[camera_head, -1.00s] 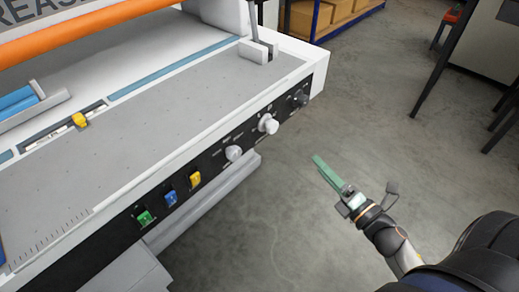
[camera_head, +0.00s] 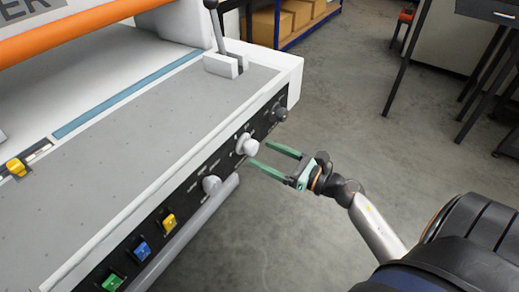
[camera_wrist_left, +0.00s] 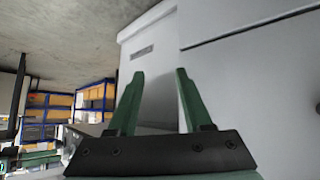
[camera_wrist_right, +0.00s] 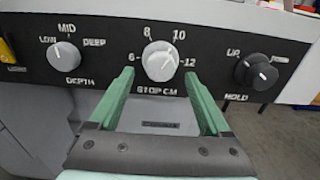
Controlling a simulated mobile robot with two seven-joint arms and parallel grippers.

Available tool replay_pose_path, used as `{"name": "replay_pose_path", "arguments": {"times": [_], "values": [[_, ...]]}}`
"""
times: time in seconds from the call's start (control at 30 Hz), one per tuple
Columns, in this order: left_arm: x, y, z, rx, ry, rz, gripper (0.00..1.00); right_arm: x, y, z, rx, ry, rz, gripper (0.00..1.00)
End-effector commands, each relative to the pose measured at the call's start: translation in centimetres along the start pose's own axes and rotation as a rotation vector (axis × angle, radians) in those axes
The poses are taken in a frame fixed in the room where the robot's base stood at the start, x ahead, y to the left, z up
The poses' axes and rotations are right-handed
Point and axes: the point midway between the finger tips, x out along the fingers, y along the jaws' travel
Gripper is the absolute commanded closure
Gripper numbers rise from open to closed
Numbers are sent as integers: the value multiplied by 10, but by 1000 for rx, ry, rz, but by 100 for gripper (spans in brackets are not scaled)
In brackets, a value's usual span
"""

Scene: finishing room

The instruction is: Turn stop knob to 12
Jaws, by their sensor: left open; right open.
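The white stop knob (camera_head: 247,145) is on the black front panel of the machine. In the right wrist view the stop knob (camera_wrist_right: 160,62) stands above the "STOP CM" label, inside a scale from 6 to 12. A faint line on its face seems to point up and right, towards the 10 to 12 side. My right gripper (camera_head: 260,155) is open in front of this knob. Its fingertips (camera_wrist_right: 159,78) lie left and right of the knob's lower part, with nothing visibly gripped. My left gripper (camera_wrist_left: 159,74) shows only in its wrist view, open and empty.
Yellow (camera_head: 168,222), blue (camera_head: 141,249) and green (camera_head: 112,281) switches follow along the panel. Open floor lies right of the machine.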

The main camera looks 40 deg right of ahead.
Motion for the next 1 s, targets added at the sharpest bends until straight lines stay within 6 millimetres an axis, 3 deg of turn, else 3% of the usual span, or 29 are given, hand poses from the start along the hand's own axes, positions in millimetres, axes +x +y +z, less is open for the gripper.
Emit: {"name": "replay_pose_path", "arguments": {"times": [0.2,0.57,1.0], "values": [[-1,0,-4,1,5,0,50,21,0,0,2,-1,0,19],[0,0,-5,2,7,0,50,25,0,0,2,0,-1,20],[0,0,-5,2,7,1,50,24,0,0,2,0,0,69]]}}
